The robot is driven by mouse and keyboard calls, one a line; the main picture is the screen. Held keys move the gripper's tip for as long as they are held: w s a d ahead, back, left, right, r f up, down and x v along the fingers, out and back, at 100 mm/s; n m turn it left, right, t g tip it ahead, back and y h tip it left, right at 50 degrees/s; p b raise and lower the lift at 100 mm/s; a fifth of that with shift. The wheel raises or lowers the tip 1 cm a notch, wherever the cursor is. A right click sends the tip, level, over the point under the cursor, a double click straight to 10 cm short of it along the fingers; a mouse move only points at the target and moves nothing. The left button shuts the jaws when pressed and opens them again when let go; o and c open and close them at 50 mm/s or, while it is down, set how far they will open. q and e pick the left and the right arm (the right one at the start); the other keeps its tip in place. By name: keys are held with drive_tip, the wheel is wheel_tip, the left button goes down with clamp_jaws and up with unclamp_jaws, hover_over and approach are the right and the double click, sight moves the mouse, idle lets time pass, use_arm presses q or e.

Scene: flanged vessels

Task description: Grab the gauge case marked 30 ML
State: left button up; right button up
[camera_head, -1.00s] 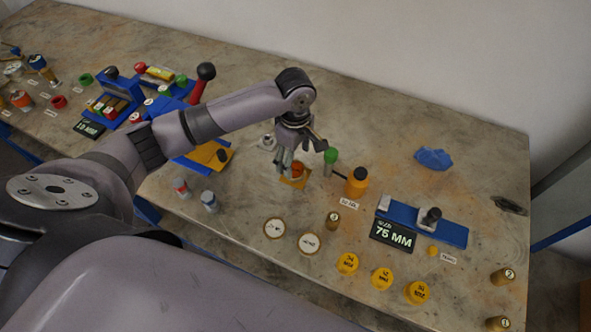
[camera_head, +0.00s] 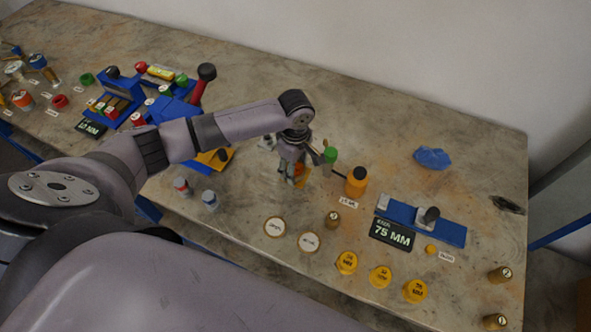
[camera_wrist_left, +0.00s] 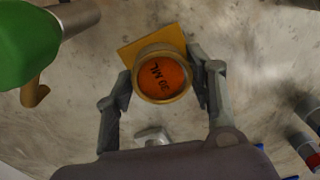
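The gauge case marked 30 ML (camera_wrist_left: 162,78) is a short round case with an orange face and a brass-coloured rim. It sits at a yellow square plate (camera_wrist_left: 137,50) on the table. In the left wrist view my left gripper (camera_wrist_left: 160,85) has one finger on each side of the case, both against its rim. In the head view my left gripper (camera_head: 294,176) is low over the table, and only a bit of the orange case (camera_head: 299,169) shows behind its fingers. My right gripper is not in view.
A green-topped item (camera_head: 330,155) and an orange bottle with a dark cap (camera_head: 356,182) stand close to the right of the gripper. A blue fixture (camera_head: 455,234) with a 75 MM sign (camera_head: 391,235) lies farther right. Round white-faced gauges (camera_head: 274,227) lie in front.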

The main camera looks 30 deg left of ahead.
use_arm(q)
drive_tip(key=c, duration=0.8)
drive_tip(key=shift+c, duration=0.3)
drive_tip(key=shift+r, duration=0.15)
